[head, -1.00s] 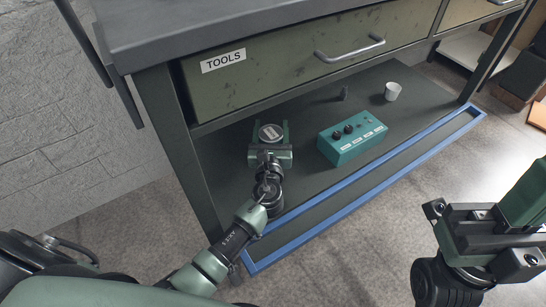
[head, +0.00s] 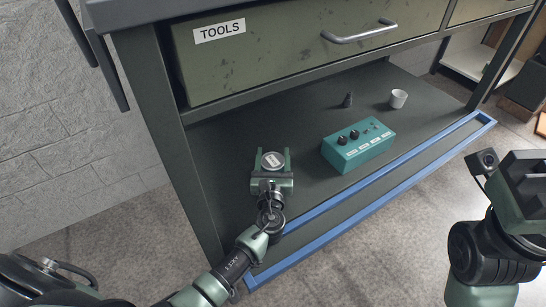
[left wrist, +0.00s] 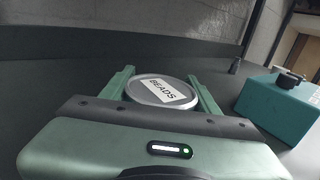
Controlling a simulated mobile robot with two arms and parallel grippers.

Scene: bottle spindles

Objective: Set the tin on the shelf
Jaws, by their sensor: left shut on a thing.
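The tin (head: 272,160) is a short round can with a grey lid and a white label. The label reads BEADS in the left wrist view (left wrist: 163,91). My left gripper (head: 271,168) is shut on the tin, a green finger on each side. It holds the tin upright over the left part of the dark lower shelf (head: 225,140), under the bench drawer. I cannot tell whether the tin's base touches the shelf; the gripper hides it in the left wrist view. My right gripper (head: 522,180) is cut off at the right edge, away from the shelf; its jaws are unclear.
A teal control box (head: 357,148) with black knobs stands right of the tin. Behind it are a small dark peg (head: 347,100) and a light grey cup (head: 398,99). A blue border (head: 380,188) runs along the front. The TOOLS drawer (head: 300,50) hangs above. Bare shelf lies behind the tin.

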